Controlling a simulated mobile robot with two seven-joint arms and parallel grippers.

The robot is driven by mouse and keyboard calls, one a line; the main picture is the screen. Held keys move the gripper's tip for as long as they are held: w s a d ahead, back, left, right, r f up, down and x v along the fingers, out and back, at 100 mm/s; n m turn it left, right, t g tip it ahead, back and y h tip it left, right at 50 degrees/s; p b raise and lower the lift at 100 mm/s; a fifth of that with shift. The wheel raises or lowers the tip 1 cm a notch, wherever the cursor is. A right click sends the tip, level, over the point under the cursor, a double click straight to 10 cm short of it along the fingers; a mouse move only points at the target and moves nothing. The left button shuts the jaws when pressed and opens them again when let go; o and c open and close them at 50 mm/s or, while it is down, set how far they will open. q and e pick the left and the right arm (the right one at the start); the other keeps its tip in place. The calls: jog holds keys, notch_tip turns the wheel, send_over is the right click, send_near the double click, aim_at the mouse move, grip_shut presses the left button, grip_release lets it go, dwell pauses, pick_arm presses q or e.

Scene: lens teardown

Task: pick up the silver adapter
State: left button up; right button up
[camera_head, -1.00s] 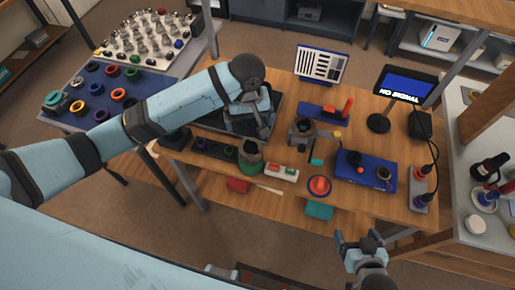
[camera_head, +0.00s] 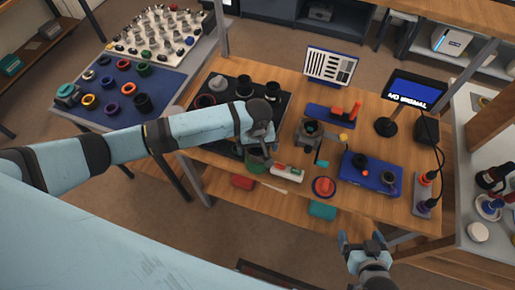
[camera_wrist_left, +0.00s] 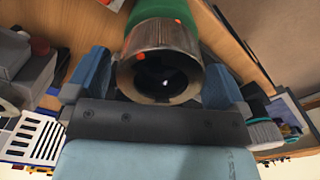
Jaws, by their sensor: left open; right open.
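In the left wrist view a silver adapter (camera_wrist_left: 158,88), a metal ring with orange marks and a dark bore, sits at the near end of a green cylinder (camera_wrist_left: 156,12). My left gripper (camera_head: 262,149) is open, with its blue fingers on either side of the adapter; whether they touch it I cannot tell. In the head view the green cylinder (camera_head: 256,167) shows just below the gripper, which hides most of the adapter. My right gripper (camera_head: 362,244) is open and empty, in front of the table's near edge.
A black tray (camera_head: 283,103) with several dark parts lies behind my left arm. A small monitor (camera_head: 411,90) stands at the back right.

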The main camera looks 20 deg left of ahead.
pick_arm(q)
jog(key=shift+f, duration=0.1)
jog(key=shift+c, duration=0.5)
jog(key=c, duration=0.8)
jog(key=shift+c, duration=0.2)
